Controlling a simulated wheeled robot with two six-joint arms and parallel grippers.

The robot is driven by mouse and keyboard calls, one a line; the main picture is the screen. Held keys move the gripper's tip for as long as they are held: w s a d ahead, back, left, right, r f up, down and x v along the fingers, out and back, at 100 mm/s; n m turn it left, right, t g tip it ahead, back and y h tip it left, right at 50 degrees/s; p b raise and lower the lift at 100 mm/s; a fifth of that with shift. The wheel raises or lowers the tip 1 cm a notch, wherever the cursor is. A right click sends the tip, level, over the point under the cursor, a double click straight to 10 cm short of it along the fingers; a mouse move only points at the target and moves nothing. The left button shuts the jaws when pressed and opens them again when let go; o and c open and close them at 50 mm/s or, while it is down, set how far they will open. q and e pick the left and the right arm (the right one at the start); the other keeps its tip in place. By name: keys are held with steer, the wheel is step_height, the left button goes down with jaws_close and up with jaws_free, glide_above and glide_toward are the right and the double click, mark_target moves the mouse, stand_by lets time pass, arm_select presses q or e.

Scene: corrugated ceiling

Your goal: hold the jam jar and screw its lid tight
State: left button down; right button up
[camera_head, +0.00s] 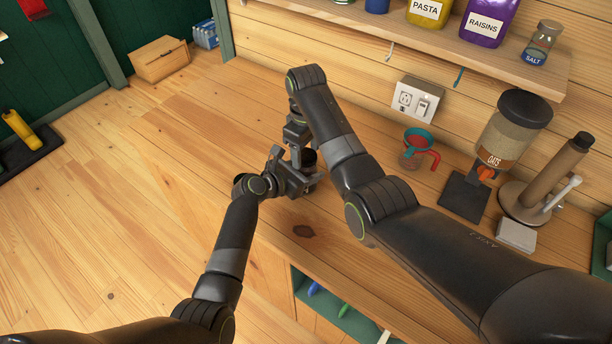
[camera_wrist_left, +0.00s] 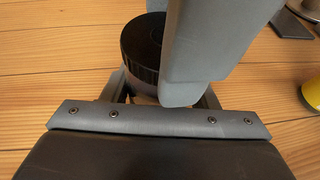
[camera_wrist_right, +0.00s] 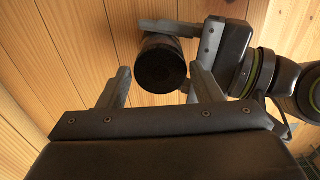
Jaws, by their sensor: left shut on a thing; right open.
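The jam jar stands on the wooden counter, mostly hidden by my grippers. Its black ribbed lid (camera_head: 309,158) sits on top; it also shows in the left wrist view (camera_wrist_left: 141,45) and from above in the right wrist view (camera_wrist_right: 160,66). I cannot tell how tight the lid is. My left gripper (camera_head: 297,172) is shut on the jar from the side, below the lid; a grey finger hides part of the jar in the left wrist view. My right gripper (camera_wrist_right: 162,88) is open and empty above, its fingers apart on either side of the lid in its view.
A shelf (camera_head: 440,45) with jars runs above. The counter left of the grippers is clear.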

steer(key=shift+c, duration=0.5)
steer(key=c, duration=0.7)
steer(key=m, duration=0.5)
steer(key=o, duration=1.1)
steer(key=shift+o, duration=0.2)
step_height(320, 180, up, 8)
steer(key=shift+f, duration=0.2)
arm_select(q)
steer(key=shift+c, duration=2.3)
jaws_free()
arm_select(e)
steer(key=shift+d, duration=0.1)
